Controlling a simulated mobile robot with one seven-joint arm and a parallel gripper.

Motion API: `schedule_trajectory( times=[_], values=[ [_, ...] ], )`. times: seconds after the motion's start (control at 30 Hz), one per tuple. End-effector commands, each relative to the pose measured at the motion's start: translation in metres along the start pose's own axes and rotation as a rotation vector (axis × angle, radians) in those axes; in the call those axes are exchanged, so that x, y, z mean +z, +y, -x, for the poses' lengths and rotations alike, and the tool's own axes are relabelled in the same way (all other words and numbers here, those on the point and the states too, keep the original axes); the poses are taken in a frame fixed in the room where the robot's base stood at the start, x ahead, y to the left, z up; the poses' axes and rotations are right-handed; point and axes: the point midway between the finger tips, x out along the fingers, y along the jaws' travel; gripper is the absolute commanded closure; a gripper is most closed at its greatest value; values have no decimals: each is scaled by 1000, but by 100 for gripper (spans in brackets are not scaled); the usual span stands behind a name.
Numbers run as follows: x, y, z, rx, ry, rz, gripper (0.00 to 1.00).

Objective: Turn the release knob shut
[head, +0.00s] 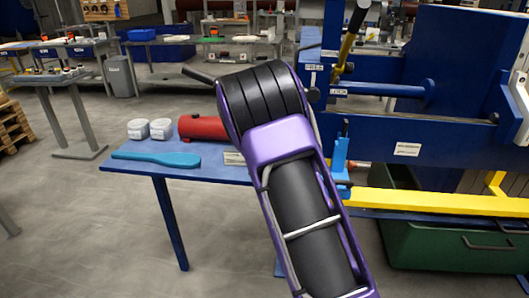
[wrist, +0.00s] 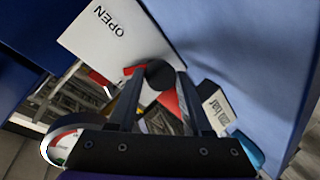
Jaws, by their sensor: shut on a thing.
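In the wrist view, the release knob (wrist: 160,75) is a small dark round piece between my fingertips. My gripper (wrist: 157,82) is shut on it, with one finger on each side. A white plate marked OPEN (wrist: 118,32) lies beside it at the upper left. Bits of red show around the knob; how far it is turned cannot be told. In the head view, my arm hides the gripper and the knob. A blue upright part (head: 340,155) with a dark rod on top stands just right of my arm.
A blue table (head: 215,174) holds a red cylinder (head: 203,128), white tubs (head: 137,129) and a teal paddle (head: 157,158). The blue press frame (head: 455,150), a yellow rail (head: 430,202) and a green bin (head: 440,245) fill the right. A round gauge (wrist: 62,145) sits close to my gripper.

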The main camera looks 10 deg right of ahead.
Motion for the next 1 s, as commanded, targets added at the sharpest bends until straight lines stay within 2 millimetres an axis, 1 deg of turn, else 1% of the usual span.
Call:
schedule_trajectory(
  times=[0.3, 0.5, 0.7, 1.0],
  values=[
    [-4, -2, 1, 12, -104, 279, 100],
    [-5, -2, 0, 21, -157, 419, 100],
    [-5, -2, 0, 27, -195, 519, 100],
    [-3, -2, 0, 32, -222, 582, 100]
  ],
)
